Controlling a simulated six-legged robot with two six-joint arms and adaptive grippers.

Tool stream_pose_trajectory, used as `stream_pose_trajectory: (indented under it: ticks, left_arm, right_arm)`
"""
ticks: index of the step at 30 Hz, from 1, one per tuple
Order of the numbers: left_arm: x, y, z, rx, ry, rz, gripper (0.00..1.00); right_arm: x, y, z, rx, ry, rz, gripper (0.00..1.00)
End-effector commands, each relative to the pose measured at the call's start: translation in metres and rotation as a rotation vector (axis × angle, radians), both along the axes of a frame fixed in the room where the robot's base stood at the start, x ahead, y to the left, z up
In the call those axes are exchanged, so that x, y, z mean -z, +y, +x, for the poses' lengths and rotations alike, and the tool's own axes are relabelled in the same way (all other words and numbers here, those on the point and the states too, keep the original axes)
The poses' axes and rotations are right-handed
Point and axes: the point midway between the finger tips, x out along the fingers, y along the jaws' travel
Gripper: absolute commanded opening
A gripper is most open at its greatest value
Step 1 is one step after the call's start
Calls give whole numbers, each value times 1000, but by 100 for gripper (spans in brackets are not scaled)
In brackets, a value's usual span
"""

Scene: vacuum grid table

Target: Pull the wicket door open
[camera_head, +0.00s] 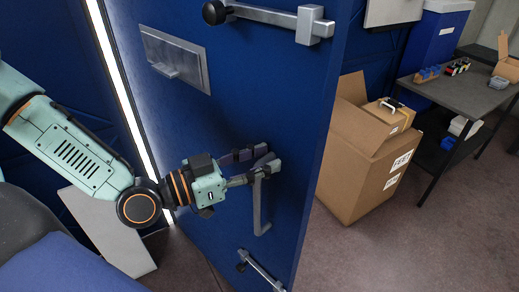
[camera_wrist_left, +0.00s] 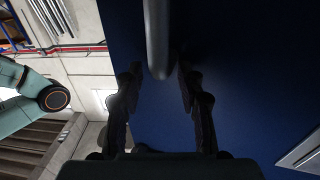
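The blue wicket door (camera_head: 235,100) stands upright in the middle of the head view. Its grey vertical pull handle (camera_head: 258,205) is on the lower half of the face. My left gripper (camera_head: 265,158) reaches in from the left at the handle's upper end. In the left wrist view the handle (camera_wrist_left: 158,40) comes between the two separated fingers of my left gripper (camera_wrist_left: 160,82). The fingers look apart from the bar, one on each side. The handle's upper end is partly hidden by the fingers in the head view. My right gripper is in neither view.
The door carries a metal latch bar (camera_head: 275,18) above, another (camera_head: 262,272) below, and a grey plate (camera_head: 175,58). A bright light strip (camera_head: 122,90) runs left of it. Right of the door are a cardboard box (camera_head: 365,170) and a dark table (camera_head: 458,92), with open floor before them.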

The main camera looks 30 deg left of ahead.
Motion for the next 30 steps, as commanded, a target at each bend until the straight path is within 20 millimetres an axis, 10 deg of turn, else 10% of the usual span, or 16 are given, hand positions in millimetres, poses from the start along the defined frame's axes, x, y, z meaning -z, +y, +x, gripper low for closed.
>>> stream_pose_trajectory:
  ticks: [30]
  left_arm:
    - [-22,0,0,1,1,1,38]
  right_arm:
    - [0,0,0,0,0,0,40]
